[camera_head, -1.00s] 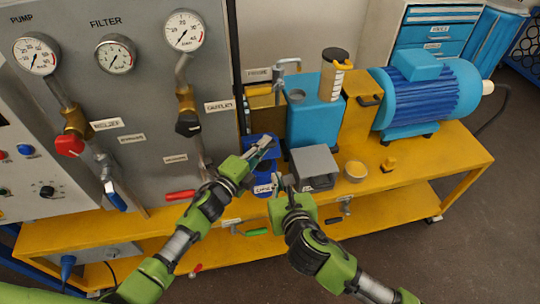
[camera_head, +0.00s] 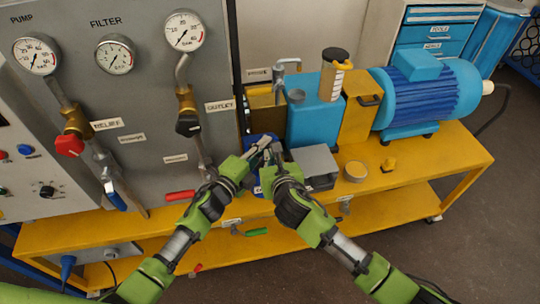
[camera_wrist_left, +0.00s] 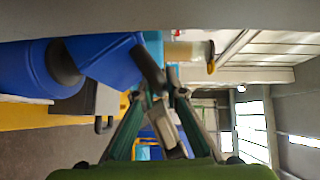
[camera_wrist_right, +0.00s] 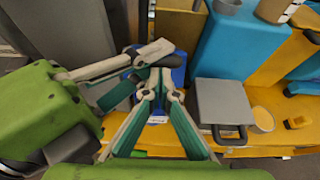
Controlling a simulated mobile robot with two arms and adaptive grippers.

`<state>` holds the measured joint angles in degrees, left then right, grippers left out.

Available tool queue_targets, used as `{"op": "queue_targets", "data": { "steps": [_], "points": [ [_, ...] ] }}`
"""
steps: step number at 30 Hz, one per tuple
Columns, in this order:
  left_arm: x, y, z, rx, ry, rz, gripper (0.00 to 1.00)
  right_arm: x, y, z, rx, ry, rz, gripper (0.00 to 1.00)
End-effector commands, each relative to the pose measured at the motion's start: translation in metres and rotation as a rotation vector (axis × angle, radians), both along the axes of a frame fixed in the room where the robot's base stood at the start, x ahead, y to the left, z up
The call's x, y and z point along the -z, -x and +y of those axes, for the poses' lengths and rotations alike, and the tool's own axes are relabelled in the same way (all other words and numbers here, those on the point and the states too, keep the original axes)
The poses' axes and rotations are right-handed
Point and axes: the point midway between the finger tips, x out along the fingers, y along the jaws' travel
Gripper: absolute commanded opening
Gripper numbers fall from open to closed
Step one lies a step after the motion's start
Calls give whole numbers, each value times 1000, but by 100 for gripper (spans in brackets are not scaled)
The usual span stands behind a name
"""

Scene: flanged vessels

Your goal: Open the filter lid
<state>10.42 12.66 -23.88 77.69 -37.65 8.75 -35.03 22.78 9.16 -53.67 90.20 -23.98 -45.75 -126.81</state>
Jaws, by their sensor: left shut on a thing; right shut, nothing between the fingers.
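The blue filter (camera_head: 257,190) stands at the front edge of the yellow bench, mostly hidden by my grippers in the head view. In the left wrist view its body (camera_wrist_left: 22,80) is at the left. Its blue lid (camera_wrist_left: 105,48) is tilted away from it, with a dark gap between. A dark bar (camera_wrist_left: 150,70) on the lid reaches my left fingertips. My left gripper (camera_head: 265,143) is shut on this bar, though the grip itself is partly hidden. My right gripper (camera_head: 270,153) is shut and empty, close beside the left fingertips; it also shows in the right wrist view (camera_wrist_right: 157,86).
A grey box (camera_head: 315,160) and a small yellow cup (camera_head: 355,171) stand right of the grippers. A blue tank (camera_head: 310,115) and blue motor (camera_head: 425,90) are behind. The gauge panel (camera_head: 140,130) closes off the left. The bench's right end is clearer.

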Motion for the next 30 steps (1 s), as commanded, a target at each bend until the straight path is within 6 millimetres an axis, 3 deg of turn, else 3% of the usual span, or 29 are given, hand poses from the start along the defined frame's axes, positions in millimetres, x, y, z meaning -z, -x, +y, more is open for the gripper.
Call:
{"op": "queue_targets", "data": {
  "steps": [17, 18, 20, 30],
  "points": [
    [0, 3, -5, 11, 3, -1, 0, -14, -18, 4, 4, -1, -6, 0],
    [1, 4, -5, 12, 3, -1, 14, -14, -19, 3, 4, -2, -7, 0],
    [1, 4, -5, 11, 3, 1, 29, -15, -19, 3, 4, -2, -8, 0],
    [1, 2, -2, 4, 0, 2, 29, -13, -16, 6, -1, -3, -5, 0]
  ]
}}
